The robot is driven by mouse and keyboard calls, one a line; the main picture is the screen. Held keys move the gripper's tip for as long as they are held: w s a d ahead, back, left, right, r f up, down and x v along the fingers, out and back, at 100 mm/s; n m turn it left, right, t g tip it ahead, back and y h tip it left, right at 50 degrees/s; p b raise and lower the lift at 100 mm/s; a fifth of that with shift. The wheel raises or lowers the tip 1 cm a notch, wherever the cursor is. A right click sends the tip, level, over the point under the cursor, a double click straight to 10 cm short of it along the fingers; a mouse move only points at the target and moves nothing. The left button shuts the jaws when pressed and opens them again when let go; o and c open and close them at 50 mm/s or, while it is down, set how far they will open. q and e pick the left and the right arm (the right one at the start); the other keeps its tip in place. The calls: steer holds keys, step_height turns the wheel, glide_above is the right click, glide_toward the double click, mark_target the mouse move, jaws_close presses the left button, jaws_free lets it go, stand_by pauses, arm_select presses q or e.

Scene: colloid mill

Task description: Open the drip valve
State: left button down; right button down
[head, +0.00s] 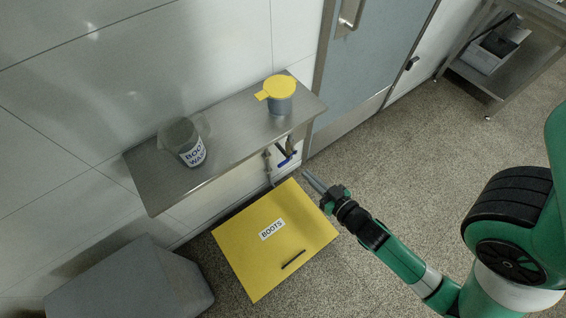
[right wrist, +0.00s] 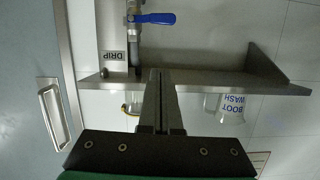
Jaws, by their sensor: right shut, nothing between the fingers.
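The drip valve has a blue lever handle (head: 287,160) on a pipe below the steel wall shelf, near its right end. In the right wrist view the blue lever (right wrist: 152,18) lies across the grey pipe (right wrist: 134,45), beside a DRIP label (right wrist: 113,56). That view looks upside down. My right gripper (head: 306,175) is shut and empty. Its tips are just right of and below the blue lever in the head view, apart from it. In the right wrist view the closed fingers (right wrist: 160,75) point toward the shelf and pipe. My left gripper is not in view.
The steel shelf (head: 230,125) carries a clear BOOT WASH container (head: 180,135) and a grey jug with a yellow lid (head: 280,95). A yellow BOOTS box (head: 255,255) stands below, with a grey bin (head: 130,280) to its left. A grey door (head: 375,45) is right of the shelf.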

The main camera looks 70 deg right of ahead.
steer(key=p, duration=0.2)
glide_above(283, 163)
steer(key=s, duration=0.2)
step_height(283, 163, down, 2)
steer(key=f+b, duration=0.2)
steer(key=a+f+b, duration=0.1)
steer(key=f+b, duration=0.1)
steer(key=shift+f, duration=0.15)
steer(key=shift+s, duration=0.1)
